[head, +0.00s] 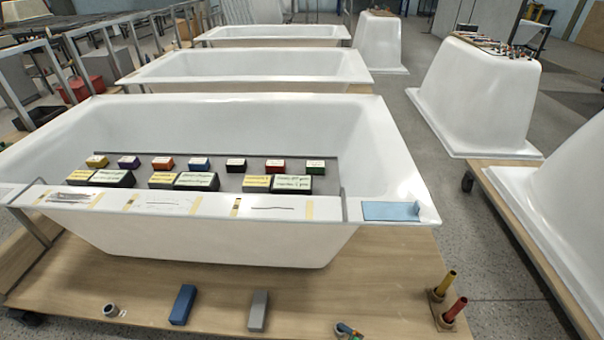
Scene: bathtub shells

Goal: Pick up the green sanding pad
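A small dark green pad (315,168) with a pale label on top sits at the right end of the back row on a grey board (330,185) in the nearest white bathtub (385,170). I take it to be the green sanding pad. A red pad (275,167) is beside it on the left, with a gap between them. Neither of my grippers shows in the head view.
Larger labelled blocks (292,184) stand in front. A light blue piece (392,211) lies on the tub's right front rim.

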